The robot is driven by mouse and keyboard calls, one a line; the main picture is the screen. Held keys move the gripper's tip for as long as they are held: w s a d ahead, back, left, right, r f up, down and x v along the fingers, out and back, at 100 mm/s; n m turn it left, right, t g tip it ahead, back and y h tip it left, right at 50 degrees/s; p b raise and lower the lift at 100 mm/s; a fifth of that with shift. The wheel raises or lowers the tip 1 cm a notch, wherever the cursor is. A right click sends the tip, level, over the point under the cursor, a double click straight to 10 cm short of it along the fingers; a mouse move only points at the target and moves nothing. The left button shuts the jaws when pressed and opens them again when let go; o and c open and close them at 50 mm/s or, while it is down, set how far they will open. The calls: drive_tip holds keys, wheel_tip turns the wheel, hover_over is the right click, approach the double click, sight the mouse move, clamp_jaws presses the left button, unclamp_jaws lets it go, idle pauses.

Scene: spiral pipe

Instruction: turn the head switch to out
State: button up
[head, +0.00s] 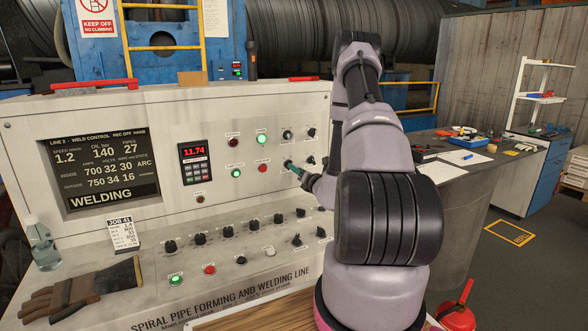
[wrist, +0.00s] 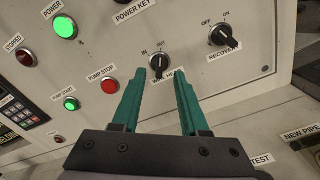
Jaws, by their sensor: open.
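The head switch (wrist: 159,63) is a black rotary knob on the pale panel. In the wrist view, IN is marked at its upper left and OUT above it; its WELD HEAD label is partly covered by a finger. I cannot tell clearly which mark it points to. My gripper (wrist: 160,75) has two green fingers, open, with one tip on each side of the knob's lower part. I see no clear contact. In the head view my gripper (head: 294,168) is at the panel's right part, and the switch is largely hidden behind it.
The recovery knob (wrist: 224,36) is close on the right. A red pump stop button (wrist: 109,85) and green pump start button (wrist: 71,103) are on the left. In the head view, several black knobs (head: 200,238) line the lower sloped panel, and a glove (head: 80,292) lies at the left.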

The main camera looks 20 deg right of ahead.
drive_tip(key=s, duration=0.7)
drive_tip(key=shift+s, duration=0.3)
drive_tip(key=shift+d, duration=0.1)
